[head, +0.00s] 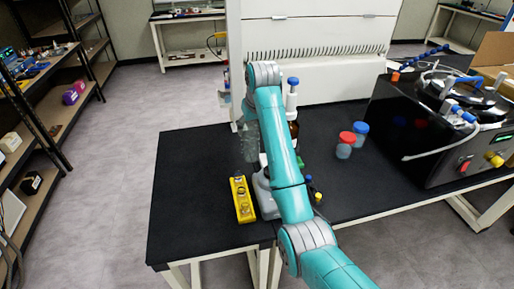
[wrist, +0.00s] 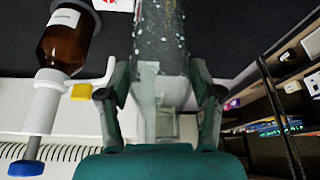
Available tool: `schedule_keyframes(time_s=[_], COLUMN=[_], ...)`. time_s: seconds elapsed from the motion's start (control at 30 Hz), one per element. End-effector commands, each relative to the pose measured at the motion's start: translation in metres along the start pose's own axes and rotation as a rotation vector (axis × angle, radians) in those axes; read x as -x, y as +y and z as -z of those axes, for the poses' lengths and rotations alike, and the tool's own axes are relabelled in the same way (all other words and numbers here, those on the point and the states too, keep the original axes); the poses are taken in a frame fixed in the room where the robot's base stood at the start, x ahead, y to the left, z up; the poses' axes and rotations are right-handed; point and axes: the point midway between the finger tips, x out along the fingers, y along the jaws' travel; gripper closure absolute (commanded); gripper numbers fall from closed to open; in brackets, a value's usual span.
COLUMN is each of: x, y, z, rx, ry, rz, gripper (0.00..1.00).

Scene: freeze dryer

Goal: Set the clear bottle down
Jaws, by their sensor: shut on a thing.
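The clear bottle (head: 249,142) is upright over the left part of the black table (head: 190,185), behind the yellow block. I cannot tell whether its base touches the tabletop. In the wrist view the clear bottle (wrist: 160,45) shows upside down, with its neck between the fingers of my gripper (wrist: 161,88). My gripper is shut on the bottle's neck, one finger on each side. In the head view my arm hides part of the area around it.
A brown bottle (wrist: 62,42) with a white and blue pump stands close by; its blue top (head: 293,81) shows behind my arm. A yellow block (head: 242,199) lies in front. Red-capped (head: 345,145) and blue-capped (head: 361,131) jars stand right. The table's left end is clear.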

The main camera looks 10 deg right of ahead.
Motion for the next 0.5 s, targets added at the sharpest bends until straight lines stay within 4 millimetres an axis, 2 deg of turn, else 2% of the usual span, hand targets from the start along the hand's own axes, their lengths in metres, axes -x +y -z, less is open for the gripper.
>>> schedule_keyframes(time_s=[0.13,0.37,0.5], x=[-0.026,-0.044,-0.062], y=[0.0,0.0,0.0], z=[-0.011,-0.019,-0.026], rx=[0.0,0.0,0.0], ry=[-0.003,-0.001,-0.002], rz=[0.0,0.0,0.0], gripper=[1.0,1.0,1.0])
